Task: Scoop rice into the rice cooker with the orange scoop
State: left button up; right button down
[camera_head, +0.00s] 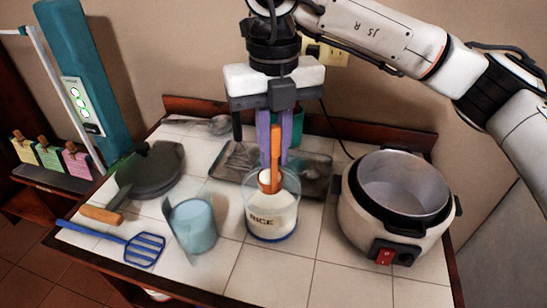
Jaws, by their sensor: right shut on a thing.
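My right gripper (272,148) reaches down from above at the middle of the counter. Its purple fingers are shut on the upright handle of the orange scoop (276,150). The scoop's lower end is inside the clear rice container (273,232), which is labelled RICE and holds white rice. How deep the scoop sits in the rice is hard to tell. The rice cooker (353,226) stands to the right with its top open and its grey inner pot (404,186) appearing empty. My left gripper is not in view.
A grey tray (312,186) and a green cup (298,127) are behind the container. A blue cup (193,229), a blue spatula (144,249) and a lidded dark pan (150,172) are on the left. The front tiles between container and cooker are clear.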

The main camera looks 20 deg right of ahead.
aim_at(275, 126)
jog(key=shift+s+r, duration=0.2)
jog(key=shift+r, duration=1.6)
jog(key=shift+s+r, duration=0.15)
jog(key=shift+r, duration=1.65)
